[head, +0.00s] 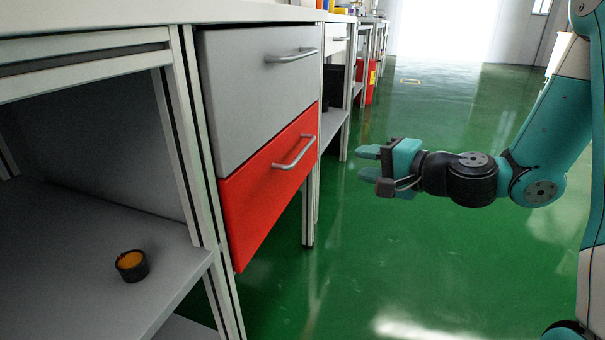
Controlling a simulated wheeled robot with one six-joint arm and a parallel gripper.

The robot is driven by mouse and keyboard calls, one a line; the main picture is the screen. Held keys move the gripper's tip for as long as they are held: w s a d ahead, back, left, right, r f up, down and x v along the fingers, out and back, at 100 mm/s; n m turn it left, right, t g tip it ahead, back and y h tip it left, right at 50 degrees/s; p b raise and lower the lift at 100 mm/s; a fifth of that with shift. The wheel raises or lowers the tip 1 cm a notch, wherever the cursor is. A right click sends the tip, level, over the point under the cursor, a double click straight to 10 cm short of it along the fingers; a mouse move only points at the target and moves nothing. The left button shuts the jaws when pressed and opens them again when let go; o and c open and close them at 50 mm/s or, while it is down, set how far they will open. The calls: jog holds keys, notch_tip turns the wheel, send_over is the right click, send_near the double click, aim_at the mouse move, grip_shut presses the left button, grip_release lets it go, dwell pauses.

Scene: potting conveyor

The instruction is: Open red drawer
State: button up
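The red drawer (262,187) is the lower of two drawers under the bench. Its front looks flush with the cabinet, so it appears shut. Its metal bar handle (295,153) sits on the upper right part of the red front. My gripper (366,165) is to the right of the drawer, at about the height of the handle in the picture, with its fingers pointing left towards it. The two teal fingers are apart with nothing between them. The gripper does not touch the handle.
A grey drawer (258,85) with its own handle (292,56) is directly above. An open shelf (75,235) at left holds a small black pot (132,265). A red bin (369,85) stands farther back. The green floor (400,260) is clear around my arm.

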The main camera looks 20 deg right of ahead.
aim_at(304, 153)
jog(key=b+x, duration=0.2)
jog(key=x, duration=1.5)
jog(key=shift+w+a+b, duration=0.1)
jog(key=shift+w+b, duration=0.05)
jog(key=shift+b, duration=0.2)
jog(key=shift+c, duration=0.3)
grip_shut()
